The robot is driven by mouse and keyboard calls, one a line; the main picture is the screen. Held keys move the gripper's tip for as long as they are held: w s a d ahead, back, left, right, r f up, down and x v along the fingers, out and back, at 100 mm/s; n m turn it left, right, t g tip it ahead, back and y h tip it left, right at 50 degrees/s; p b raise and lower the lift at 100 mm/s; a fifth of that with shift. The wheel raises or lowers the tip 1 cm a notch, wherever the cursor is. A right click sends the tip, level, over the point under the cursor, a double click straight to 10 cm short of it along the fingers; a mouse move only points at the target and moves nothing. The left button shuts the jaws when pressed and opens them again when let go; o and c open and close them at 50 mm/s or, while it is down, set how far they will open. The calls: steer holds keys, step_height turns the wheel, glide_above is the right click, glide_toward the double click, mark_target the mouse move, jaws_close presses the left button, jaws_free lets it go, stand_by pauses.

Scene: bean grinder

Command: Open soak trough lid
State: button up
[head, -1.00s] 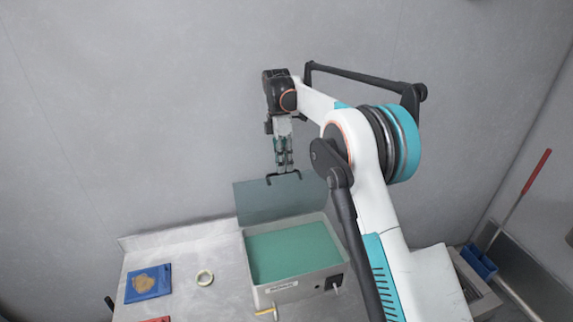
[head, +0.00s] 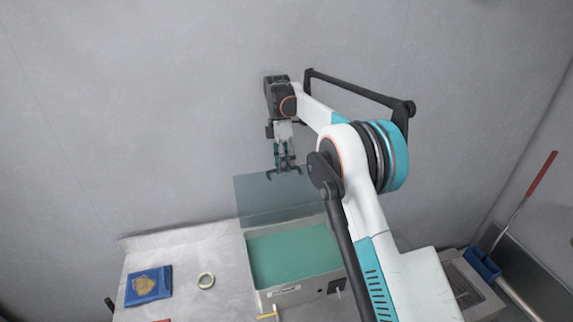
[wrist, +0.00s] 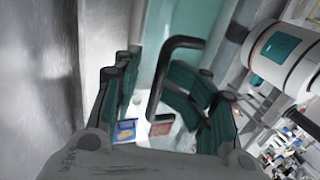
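The soak trough (head: 262,300) is a grey box with green liquid (head: 290,255) inside. Its translucent grey-blue lid (head: 258,203) stands raised, nearly upright, at the back edge. A black bar handle (head: 270,177) is at the lid's top edge; in the wrist view the bent handle (wrist: 183,42) shows between my fingers. My gripper (head: 284,166) is at the handle, pointing down, with its green-padded fingers spread on either side. In the wrist view my gripper (wrist: 166,78) is open; I cannot tell whether a finger touches the handle.
A blue tray (head: 149,286) with brown contents and a pale tape-like ring (head: 206,281) lie on the grey counter (head: 190,246) left of the trough. The wall stands close behind. A red-handled tool with a blue head (head: 483,264) leans at the right.

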steer(key=shift+s+r, duration=0.1)
steer(key=shift+r, duration=0.05)
steer(key=shift+w, duration=0.2)
steer(key=shift+r, duration=0.3)
steer(key=v, duration=0.6)
steer(key=shift+w+r, duration=0.3)
steer(key=shift+w, duration=0.05)
steer(key=shift+a, duration=0.1)
steer(key=shift+r, duration=0.1)
